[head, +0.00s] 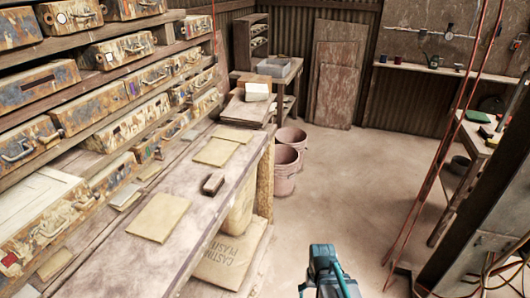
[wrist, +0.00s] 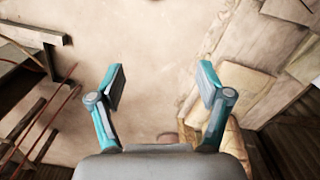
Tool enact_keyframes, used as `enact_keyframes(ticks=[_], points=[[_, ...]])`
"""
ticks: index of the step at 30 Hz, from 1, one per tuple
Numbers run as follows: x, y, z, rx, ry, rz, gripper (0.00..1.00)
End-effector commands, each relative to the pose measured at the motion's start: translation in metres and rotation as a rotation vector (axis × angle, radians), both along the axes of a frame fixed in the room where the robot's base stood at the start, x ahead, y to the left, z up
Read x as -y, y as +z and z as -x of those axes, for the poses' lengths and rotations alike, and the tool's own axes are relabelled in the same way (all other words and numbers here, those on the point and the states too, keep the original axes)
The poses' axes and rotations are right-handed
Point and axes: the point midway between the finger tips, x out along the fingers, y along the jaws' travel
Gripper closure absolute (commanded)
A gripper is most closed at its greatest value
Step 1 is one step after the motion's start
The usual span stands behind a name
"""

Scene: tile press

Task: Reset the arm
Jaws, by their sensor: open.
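My gripper (wrist: 160,85) shows in the wrist view with its two teal fingers spread wide apart. Nothing is between them, only the pale floor beyond. In the head view a teal and black part of my arm (head: 328,272) stands at the bottom centre, over the floor and to the right of the workbench. The fingertips cannot be made out in the head view.
A long workbench (head: 120,252) runs along the left with tan sheets (head: 159,217) and a small dark block (head: 213,184). Shelves of worn cases (head: 92,108) rise behind it. Pink buckets (head: 284,171) stand past its end. A dark post and red rods (head: 446,140) stand right. The central floor is clear.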

Motion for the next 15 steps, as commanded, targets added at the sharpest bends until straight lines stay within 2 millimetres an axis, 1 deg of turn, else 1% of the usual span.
enact_keyframes(ticks=[1,5,8,11,12,14,15], points=[[0.000,-0.017,0.009,-0.023,0.002,0.001,0.23],[0.000,-0.052,0.035,-0.082,0.004,0.001,0.23],[0.000,-0.083,0.061,-0.138,0.006,0.002,0.23],[0.000,-0.119,0.093,-0.205,0.006,0.001,0.23],[0.000,-0.134,0.107,-0.234,0.006,0.001,0.23],[0.000,-0.154,0.129,-0.277,0.006,0.002,0.23],[-0.001,-0.167,0.144,-0.306,0.006,0.001,0.23]])
